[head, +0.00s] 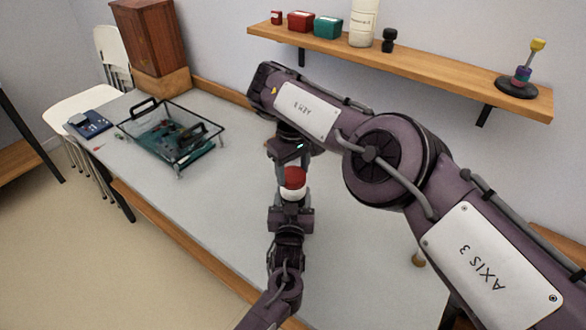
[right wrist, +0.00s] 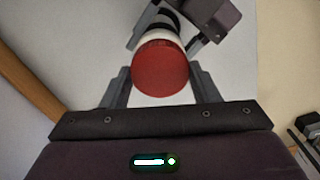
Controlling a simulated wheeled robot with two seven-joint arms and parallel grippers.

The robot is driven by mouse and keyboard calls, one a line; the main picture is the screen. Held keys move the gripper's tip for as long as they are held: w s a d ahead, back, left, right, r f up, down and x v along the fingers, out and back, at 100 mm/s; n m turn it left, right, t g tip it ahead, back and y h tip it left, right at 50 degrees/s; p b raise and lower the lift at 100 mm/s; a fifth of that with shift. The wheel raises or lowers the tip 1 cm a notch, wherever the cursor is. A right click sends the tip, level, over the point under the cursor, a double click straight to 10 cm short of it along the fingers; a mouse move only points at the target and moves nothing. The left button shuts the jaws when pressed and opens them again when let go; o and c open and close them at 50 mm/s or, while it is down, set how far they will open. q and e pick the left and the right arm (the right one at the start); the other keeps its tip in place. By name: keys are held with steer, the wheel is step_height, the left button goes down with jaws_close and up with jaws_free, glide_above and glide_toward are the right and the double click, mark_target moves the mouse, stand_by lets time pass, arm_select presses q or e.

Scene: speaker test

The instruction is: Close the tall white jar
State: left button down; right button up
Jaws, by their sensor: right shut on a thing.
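A red lid (head: 293,178) sits at the top of the white jar (head: 292,194), over the table. My right gripper (head: 291,170) comes down from above and is shut on the red lid. In the right wrist view the lid (right wrist: 160,68) shows end-on between the fingers, with a white rim of the jar (right wrist: 158,36) behind it. My left gripper (head: 290,212) is below, with its fingers around the jar, holding it upright. The lower part of the jar is hidden by that gripper. How tightly the lid sits cannot be told.
A wire-framed tray (head: 172,160) with dark parts stands at the left of the table (head: 225,205), near a blue device (head: 90,123). A wall shelf (head: 420,66) behind holds tins, a white bottle (head: 363,22) and a small stand. The table's middle is clear.

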steer(key=m, duration=0.7)
steer(key=shift+w, duration=0.1)
steer(key=m, duration=0.6)
steer(key=o, duration=0.9)
steer(key=shift+o, duration=0.2)
steer(key=shift+r, duration=2.25)
steer(key=shift+c, duration=0.4)
